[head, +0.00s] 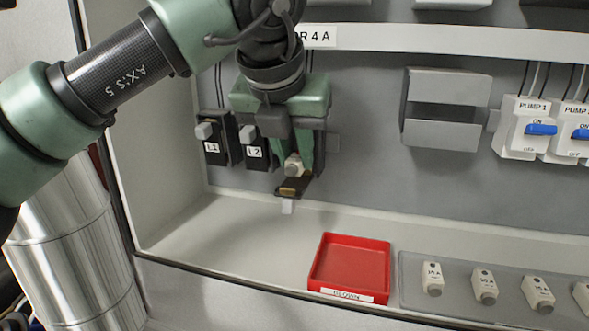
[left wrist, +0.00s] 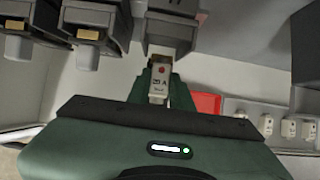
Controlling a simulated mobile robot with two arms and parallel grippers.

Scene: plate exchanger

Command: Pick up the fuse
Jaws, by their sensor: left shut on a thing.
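A cream fuse (head: 293,166) is between the fingers of my left gripper (head: 298,160), which is shut on it. In the left wrist view the fuse (left wrist: 161,82) shows a red dot and a label that seems to read 25 A. A dark holder with a pale tab (head: 288,207) is just below the fuse in the head view. In the left wrist view the fuse's far end meets the grey holder block (left wrist: 170,30); I cannot tell whether it is still seated. My right gripper is not in view.
Holders L1 (head: 213,148) and L2 (head: 254,152) stand left of the gripper. A red tray labelled BLOWN (head: 338,293) and a grey strip with several cream fuses (head: 484,287) lie on the ledge. Blue-levered PUMP breakers (head: 541,129) are at right.

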